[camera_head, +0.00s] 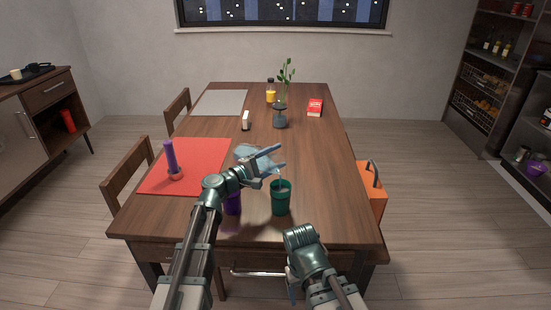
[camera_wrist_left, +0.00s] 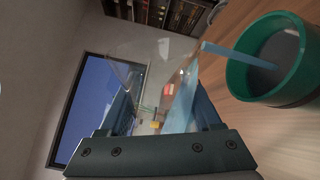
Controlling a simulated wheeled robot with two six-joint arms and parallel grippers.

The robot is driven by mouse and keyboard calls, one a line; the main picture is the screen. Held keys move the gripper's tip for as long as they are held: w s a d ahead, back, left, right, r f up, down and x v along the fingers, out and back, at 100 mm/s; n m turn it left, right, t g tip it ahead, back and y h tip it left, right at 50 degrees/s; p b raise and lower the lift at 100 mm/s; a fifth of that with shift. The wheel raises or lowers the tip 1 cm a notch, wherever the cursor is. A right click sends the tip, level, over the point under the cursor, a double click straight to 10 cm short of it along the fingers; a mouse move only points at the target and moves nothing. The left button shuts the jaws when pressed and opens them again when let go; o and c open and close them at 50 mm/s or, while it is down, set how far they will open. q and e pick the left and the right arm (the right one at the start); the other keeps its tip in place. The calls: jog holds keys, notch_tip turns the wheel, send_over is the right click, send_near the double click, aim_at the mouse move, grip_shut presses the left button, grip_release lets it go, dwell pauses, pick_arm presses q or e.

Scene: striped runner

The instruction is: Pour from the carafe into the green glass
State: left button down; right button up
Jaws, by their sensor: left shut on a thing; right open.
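The clear carafe (camera_head: 250,154), with blue liquid in it, is tipped over above the table. It also fills the middle of the left wrist view (camera_wrist_left: 150,62). My left gripper (camera_head: 268,158) is shut on it. A blue stream runs from its lip into the green glass (camera_head: 281,203), which stands upright near the table's front. In the left wrist view the stream enters the green glass (camera_wrist_left: 243,78), and liquid shows inside. The carafe and glass look apart. My right gripper (camera_head: 291,282) is open and low at the front edge, its fingers partly hidden.
A purple glass (camera_head: 233,205) stands just left of the green glass, partly behind my left arm. A red mat (camera_head: 205,153) holds a purple item (camera_head: 171,158). The right side is clear.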

dwell(0.4)
pick_arm(q)
jog(key=w+a+r+n+p, duration=0.1)
jog(key=r+n+p, duration=0.1)
jog(key=n, duration=0.1)
jog(key=w+a+r+n+p, duration=0.1)
jog(key=r+n+p, duration=0.2)
jog(key=w+a+r+n+p, duration=0.1)
jog(key=r+n+p, duration=0.1)
jog(key=n+p, duration=0.1)
jog(key=shift+w+a+r, duration=0.2)
jog(key=shift+w+r, duration=0.15)
jog(key=shift+a+n, duration=0.1)
jog(key=shift+n, duration=0.2)
dwell(0.4)
jog(key=w+a+r+n+p, duration=0.3)
jog(key=w+a+n, duration=0.1)
jog(key=shift+w+n, duration=0.15)
jog(key=shift+n, duration=0.15)
